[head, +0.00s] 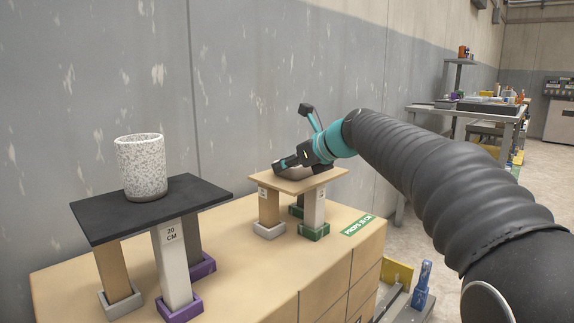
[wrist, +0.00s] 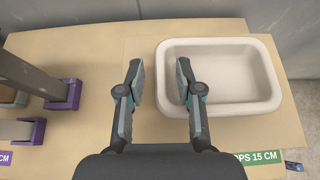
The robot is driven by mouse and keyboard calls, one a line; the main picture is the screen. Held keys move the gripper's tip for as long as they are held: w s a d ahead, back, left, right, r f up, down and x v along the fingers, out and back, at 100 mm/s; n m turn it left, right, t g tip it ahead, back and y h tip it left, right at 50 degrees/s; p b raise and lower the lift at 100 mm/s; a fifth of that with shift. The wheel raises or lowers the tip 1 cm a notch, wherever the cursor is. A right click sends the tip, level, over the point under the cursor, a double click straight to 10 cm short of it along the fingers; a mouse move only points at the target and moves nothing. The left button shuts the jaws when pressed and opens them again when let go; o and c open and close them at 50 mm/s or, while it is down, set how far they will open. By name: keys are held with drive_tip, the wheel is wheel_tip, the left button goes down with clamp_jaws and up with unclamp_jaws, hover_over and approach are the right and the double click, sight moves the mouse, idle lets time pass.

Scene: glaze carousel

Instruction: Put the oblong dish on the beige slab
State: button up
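The oblong dish (wrist: 222,75) is off-white with rounded corners and a raised rim, and it is empty. In the wrist view it lies over the beige slab (wrist: 139,62), toward the slab's right side, and looks upright. In the head view the slab (head: 297,185) stands on short legs, and my gripper mostly hides the dish. My gripper (wrist: 160,80) is open, with its fingers apart on either side of the dish's left wall, the right finger over the inside. I see no finger clearly pressing on the wall.
A dark slab (head: 105,208) on taller legs stands to the left, with a speckled white cup (head: 142,167) on it. Both stands are on a large tan box (head: 250,250) against the grey wall. A green label (head: 357,225) lies right of the beige slab. A cluttered workbench is far right.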

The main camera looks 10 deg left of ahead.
drive_tip(key=p+v, duration=0.2)
drive_tip(key=v, duration=1)
drive_tip(key=s+d+f+n+h, duration=0.5)
drive_tip(key=s+d+f+n, duration=0.6)
drive_tip(key=s, duration=0.4)
drive_tip(key=s+d+f+n+h, duration=0.5)
drive_tip(key=s+d+f+n, duration=0.7)
drive_tip(key=s+f, duration=0.4)
drive_tip(key=shift+d+f+n+g, duration=0.2)
drive_tip(key=shift+n+g, duration=0.1)
drive_tip(key=shift+n, duration=0.3)
drive_tip(key=shift+r, duration=0.15)
